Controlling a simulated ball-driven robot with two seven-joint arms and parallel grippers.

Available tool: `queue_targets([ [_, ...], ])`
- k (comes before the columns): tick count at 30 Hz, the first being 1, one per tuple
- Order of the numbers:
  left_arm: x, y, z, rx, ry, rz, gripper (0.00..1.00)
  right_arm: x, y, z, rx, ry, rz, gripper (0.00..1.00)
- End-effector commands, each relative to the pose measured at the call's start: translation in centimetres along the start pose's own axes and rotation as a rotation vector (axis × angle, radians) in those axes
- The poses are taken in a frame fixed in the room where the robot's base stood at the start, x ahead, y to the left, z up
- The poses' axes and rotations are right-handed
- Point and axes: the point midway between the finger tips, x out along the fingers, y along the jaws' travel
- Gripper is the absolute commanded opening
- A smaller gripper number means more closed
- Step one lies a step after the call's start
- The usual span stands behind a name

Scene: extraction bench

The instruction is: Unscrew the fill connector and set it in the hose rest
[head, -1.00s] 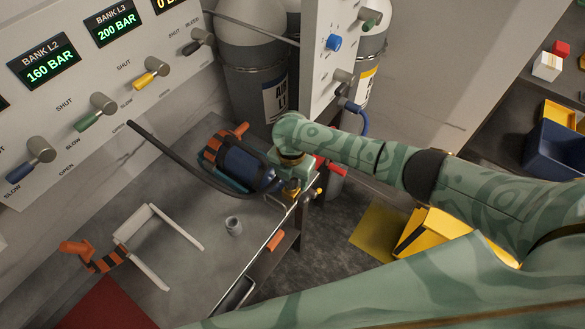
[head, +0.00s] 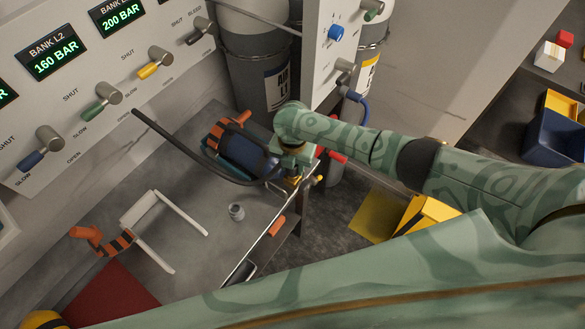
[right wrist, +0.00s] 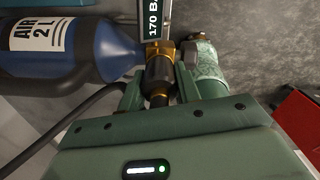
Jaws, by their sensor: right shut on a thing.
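The blue air cylinder (head: 243,157) lies on the bench in an orange-and-black holder; it also shows in the right wrist view (right wrist: 90,50). The black fill connector (right wrist: 159,73) sits against the cylinder's brass valve (right wrist: 152,50), with no clear gap between them. My right gripper (head: 291,172) is shut on the connector, a finger on either side (right wrist: 160,85). A black hose (head: 180,147) runs from the panel side to the valve end. A small grey upright cup (head: 237,212) on the bench may be the hose rest. My left gripper is out of view.
A white U-shaped frame (head: 180,222) and an orange-and-black clamp (head: 103,242) are at the left of the bench. The bench's metal rail (head: 262,232) runs along its front edge. A valve panel (head: 90,60) stands behind. Bare bench surrounds the grey cup.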

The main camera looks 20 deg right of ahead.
Motion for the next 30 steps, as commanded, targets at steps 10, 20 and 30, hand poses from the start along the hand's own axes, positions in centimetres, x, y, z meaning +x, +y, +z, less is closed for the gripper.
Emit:
queue_targets([
  [10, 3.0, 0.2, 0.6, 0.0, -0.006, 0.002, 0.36, 0.3, 0.0, 0.1, -0.897, -0.002, 0.0, 0.06],
  [20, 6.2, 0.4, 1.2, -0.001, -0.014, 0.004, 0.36, 0.3, 0.0, 0.1, -1.722, -0.002, -0.001, 0.06],
  [30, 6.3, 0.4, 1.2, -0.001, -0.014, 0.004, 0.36, -0.2, 0.0, 0.0, -1.863, -0.001, 0.0, 0.06],
])
